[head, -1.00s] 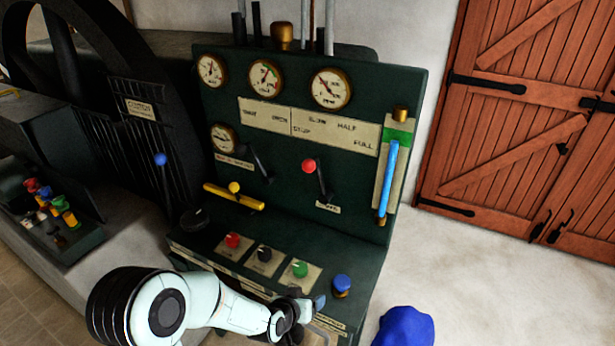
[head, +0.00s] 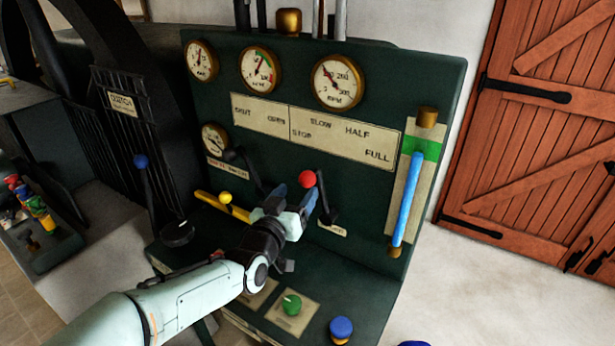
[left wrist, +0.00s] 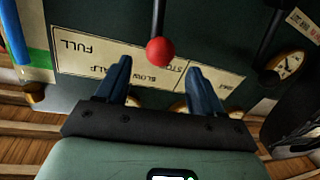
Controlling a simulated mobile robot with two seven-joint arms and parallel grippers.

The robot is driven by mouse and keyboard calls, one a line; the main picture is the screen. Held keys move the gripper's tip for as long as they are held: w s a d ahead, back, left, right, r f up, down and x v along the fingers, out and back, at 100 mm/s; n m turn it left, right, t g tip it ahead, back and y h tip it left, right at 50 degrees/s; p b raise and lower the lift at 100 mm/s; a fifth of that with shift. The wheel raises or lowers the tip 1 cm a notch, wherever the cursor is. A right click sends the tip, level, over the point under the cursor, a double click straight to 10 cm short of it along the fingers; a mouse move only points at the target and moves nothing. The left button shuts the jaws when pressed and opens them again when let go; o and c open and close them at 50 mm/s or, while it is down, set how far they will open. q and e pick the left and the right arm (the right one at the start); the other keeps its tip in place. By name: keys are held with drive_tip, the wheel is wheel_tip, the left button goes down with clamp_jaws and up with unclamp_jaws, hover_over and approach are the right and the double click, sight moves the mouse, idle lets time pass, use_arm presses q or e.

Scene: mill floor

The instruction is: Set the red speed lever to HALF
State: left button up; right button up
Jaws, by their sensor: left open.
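The red speed lever (head: 307,179) has a round red knob on a dark shaft and leans up and left from its pivot on the green panel. Its knob is below the STOP and SLOW words of the cream scale plate (head: 345,140); HALF and FULL are further right. My left gripper (head: 296,196) is open, its blue fingers close to the knob. In the left wrist view, which shows the panel upside down, the red knob (left wrist: 160,51) lies between the lines of the two fingers, near their tips. Contact cannot be told. My right gripper is not in view.
A dark lever (head: 245,170) and a yellow bar with a yellow knob (head: 226,198) are left of the gripper. A blue gauge tube (head: 407,200) stands at right. Green (head: 291,304) and blue (head: 341,328) knobs are on the ledge below. Gauges line the top.

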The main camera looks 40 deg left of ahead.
sight(304, 184)
use_arm(q)
drive_tip(key=p+x, duration=0.1)
drive_tip(key=x, duration=0.6)
drive_tip(key=shift+w, duration=0.1)
clamp_jaws()
drive_tip(key=shift+f, duration=0.1)
